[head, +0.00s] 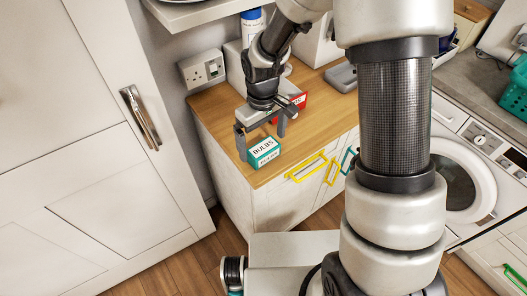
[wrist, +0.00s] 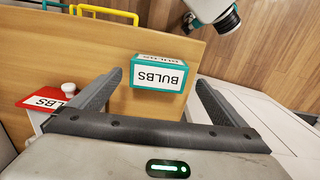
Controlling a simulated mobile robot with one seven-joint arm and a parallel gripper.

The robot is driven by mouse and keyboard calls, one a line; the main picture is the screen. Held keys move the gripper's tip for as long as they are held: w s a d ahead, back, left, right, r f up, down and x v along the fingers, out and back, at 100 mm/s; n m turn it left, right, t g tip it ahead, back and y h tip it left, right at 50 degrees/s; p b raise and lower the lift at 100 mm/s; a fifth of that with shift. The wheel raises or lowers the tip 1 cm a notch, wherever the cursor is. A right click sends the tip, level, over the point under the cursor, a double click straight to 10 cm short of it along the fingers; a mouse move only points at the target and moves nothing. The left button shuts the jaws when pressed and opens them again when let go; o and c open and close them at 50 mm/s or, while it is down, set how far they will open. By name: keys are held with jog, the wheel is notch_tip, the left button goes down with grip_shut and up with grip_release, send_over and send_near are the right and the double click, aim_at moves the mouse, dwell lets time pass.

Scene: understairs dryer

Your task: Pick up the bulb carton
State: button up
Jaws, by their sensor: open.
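A teal-and-white bulb carton (head: 264,152) labelled BULBS stands at the front left corner of the wooden counter top. In the wrist view the carton (wrist: 158,76) lies ahead, in the gap between the fingers, with clear space on both sides. My gripper (head: 261,145) is open and empty, pointing down over the carton, one finger to each side of it. In the wrist view my gripper (wrist: 159,80) shows both dark fingers spread apart. Whether the fingertips reach down beside the carton is hard to tell.
A grey object (head: 341,77) sits farther back. The wooden counter top (head: 218,103) is bare at left.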

aim_at(263, 147)
notch_tip(263, 147, down, 4)
jog(key=shift+w+d+f, duration=0.1)
jog(key=shift+f, duration=0.15)
jog(key=shift+c, duration=0.3)
jog(key=c, duration=1.1)
jog(key=shift+r, duration=0.1)
